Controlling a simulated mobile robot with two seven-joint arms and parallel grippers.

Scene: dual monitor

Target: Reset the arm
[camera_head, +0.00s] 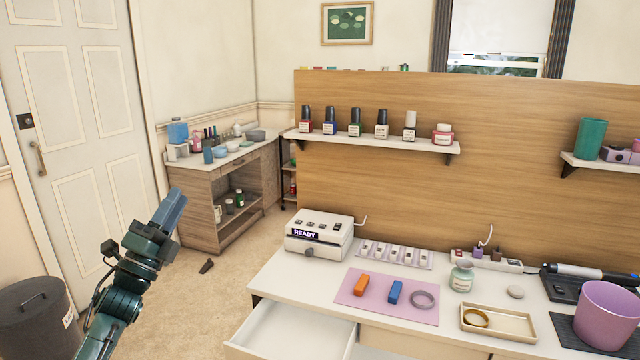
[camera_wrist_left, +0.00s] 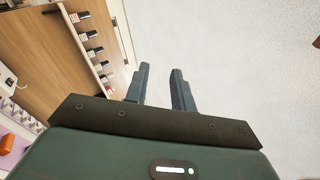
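My left arm (camera_head: 128,280) comes in from the lower left in the head view and is raised, pointing up and to the right. Its gripper (camera_head: 175,203) is in the air in front of the door and the side cabinet, well left of the white desk. In the left wrist view the two dark fingers of the left gripper (camera_wrist_left: 161,72) stand apart with a clear gap and nothing between them. The gripper touches nothing that I can see. My right arm and right gripper are in neither view.
The white desk (camera_head: 270,270) has an open drawer (camera_head: 290,335) at its front left. On it are a READY device (camera_head: 320,235), a pink mat (camera_head: 350,300), a tray (camera_head: 500,333) and a pink cup (camera_head: 607,312). A dark bin (camera_head: 35,315) stands at left. Carpet between is mostly clear.

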